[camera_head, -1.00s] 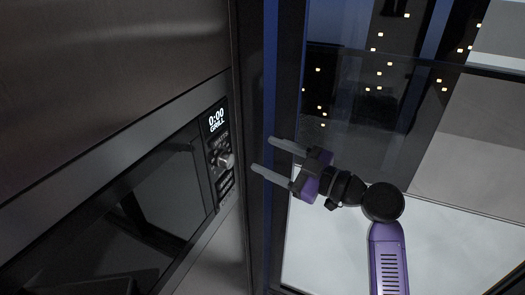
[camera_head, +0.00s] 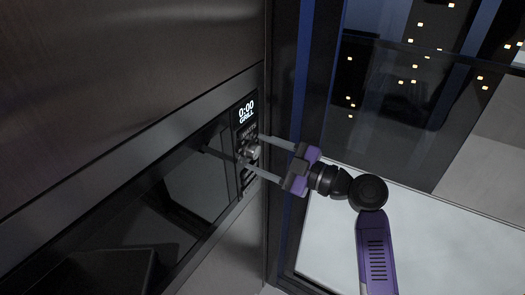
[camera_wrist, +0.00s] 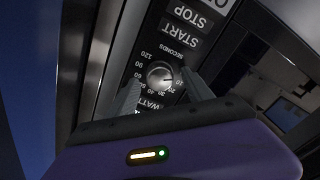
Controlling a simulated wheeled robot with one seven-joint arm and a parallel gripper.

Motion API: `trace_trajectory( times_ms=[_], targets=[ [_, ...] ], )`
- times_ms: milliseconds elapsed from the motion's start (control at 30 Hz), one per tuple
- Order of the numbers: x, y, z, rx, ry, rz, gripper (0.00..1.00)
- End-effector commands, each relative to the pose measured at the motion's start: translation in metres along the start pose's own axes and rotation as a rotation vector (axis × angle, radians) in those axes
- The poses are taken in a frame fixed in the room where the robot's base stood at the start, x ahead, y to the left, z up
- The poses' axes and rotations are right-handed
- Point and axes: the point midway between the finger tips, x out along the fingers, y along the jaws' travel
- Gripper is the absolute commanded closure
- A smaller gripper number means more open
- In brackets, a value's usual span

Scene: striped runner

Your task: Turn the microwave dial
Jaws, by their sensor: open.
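The microwave (camera_head: 190,185) is built into the wall at the left of the head view, with a dark glass door and a control strip at its right end. Its silver dial (camera_head: 252,151) sits below a display reading 0:00 GRILL. In the wrist view the round dial (camera_wrist: 159,75) shows a number scale around it, with START and STOP labels near it. My gripper (camera_head: 259,155) is open and points at the control strip. Its fingertips lie on either side of the dial; whether they touch it I cannot tell.
A dark frame with a blue strip (camera_head: 296,130) stands just right of the microwave, beside a large window (camera_head: 420,110). A pale surface (camera_head: 410,245) lies at the lower right. A dark handle bar (camera_head: 222,155) projects by the door's right side.

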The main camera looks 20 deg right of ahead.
Motion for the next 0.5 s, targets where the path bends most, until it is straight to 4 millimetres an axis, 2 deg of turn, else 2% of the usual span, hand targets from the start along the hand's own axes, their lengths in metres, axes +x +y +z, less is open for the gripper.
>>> trace_trajectory(
  times_ms=[267,500],
  targets=[
    [0.0013,-0.0003,0.0004,0.0,-0.001,0.0,0.43],
    [0.0011,-0.0004,0.0003,0.0,-0.001,0.0,0.9]
  ],
)
